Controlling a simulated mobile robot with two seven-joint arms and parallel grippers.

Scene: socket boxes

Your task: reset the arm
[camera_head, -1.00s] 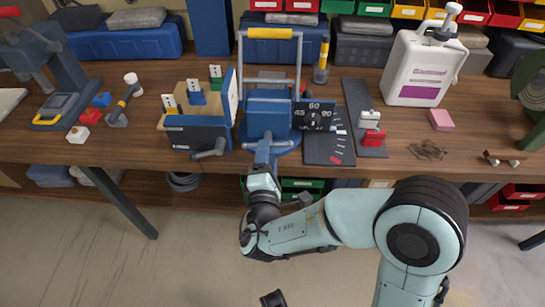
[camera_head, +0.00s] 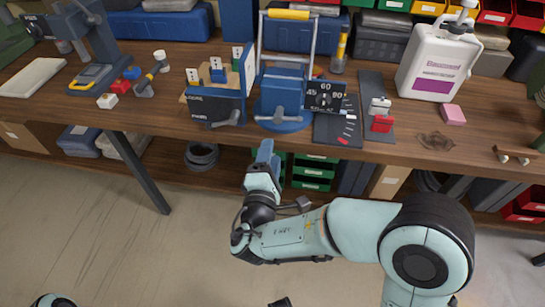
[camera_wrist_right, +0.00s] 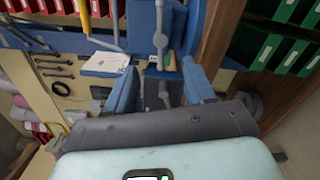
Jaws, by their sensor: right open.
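My right gripper (camera_head: 265,152) is in front of the workbench edge, below the blue device (camera_head: 282,95) with a tall handle frame and an angle dial (camera_head: 325,96). In the right wrist view its two blue fingers (camera_wrist_right: 162,88) stand apart with nothing held between them. The fingertips are clear of the device in the head view. My left gripper does not show; only a small pale piece of my body is at the bottom left.
The floor in front is clear.

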